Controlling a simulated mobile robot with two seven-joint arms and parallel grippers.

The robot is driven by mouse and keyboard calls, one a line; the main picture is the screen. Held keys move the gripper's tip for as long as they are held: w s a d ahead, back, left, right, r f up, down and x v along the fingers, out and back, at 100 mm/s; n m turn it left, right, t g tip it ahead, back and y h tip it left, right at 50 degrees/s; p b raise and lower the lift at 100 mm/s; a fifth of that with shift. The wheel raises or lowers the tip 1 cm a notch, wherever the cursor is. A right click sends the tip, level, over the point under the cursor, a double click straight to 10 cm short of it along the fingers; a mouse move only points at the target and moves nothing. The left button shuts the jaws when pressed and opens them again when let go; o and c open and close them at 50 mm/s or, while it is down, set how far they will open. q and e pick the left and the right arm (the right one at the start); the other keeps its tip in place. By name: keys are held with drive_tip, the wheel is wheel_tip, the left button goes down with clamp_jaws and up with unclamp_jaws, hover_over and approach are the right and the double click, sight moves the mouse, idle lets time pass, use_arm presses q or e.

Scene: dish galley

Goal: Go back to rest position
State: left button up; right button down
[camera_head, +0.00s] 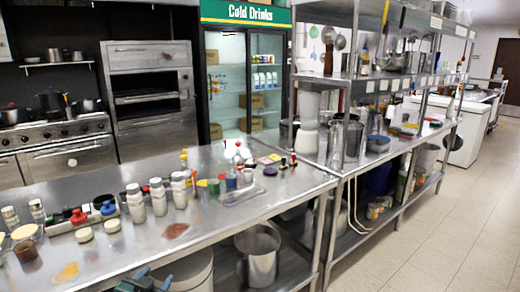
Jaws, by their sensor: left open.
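My left gripper (147,281) shows at the bottom edge of the head view, left of centre. Only its dark, bluish tip shows; the rest is cut off by the frame. It is open, and I see nothing between its fingers. It appears in front of the steel table (215,216), low against the table's front edge and near a pale round bin (190,272) under it. I cannot tell whether it touches either. My right gripper is not in view.
The steel table holds several white shaker bottles (159,197), jars and small cups. A steel pot (258,256) stands on its lower shelf. A steel shelf rack (375,90) joins on the right. The tiled floor (440,240) at right is clear.

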use_arm(q)
drive_tip(key=s+d+f+g+h, duration=0.1)
drive_tip(key=s+d+f, duration=0.2)
drive_tip(key=s, duration=0.6)
drive_tip(key=s+d+f+g+h, duration=0.1)
drive_tip(key=s+d+f, duration=0.3)
drive_tip(key=s, duration=0.6)
drive_tip(key=s+d+f+g, duration=0.2)
drive_tip(key=s+d, duration=0.3)
drive_tip(key=s, duration=0.4)
drive_tip(key=shift+s+d+f+n+h, duration=0.15)
drive_tip(key=shift+f+n+h, duration=0.25)
drive_tip(key=shift+f, duration=0.4)
drive_tip(key=shift+c, duration=0.6)
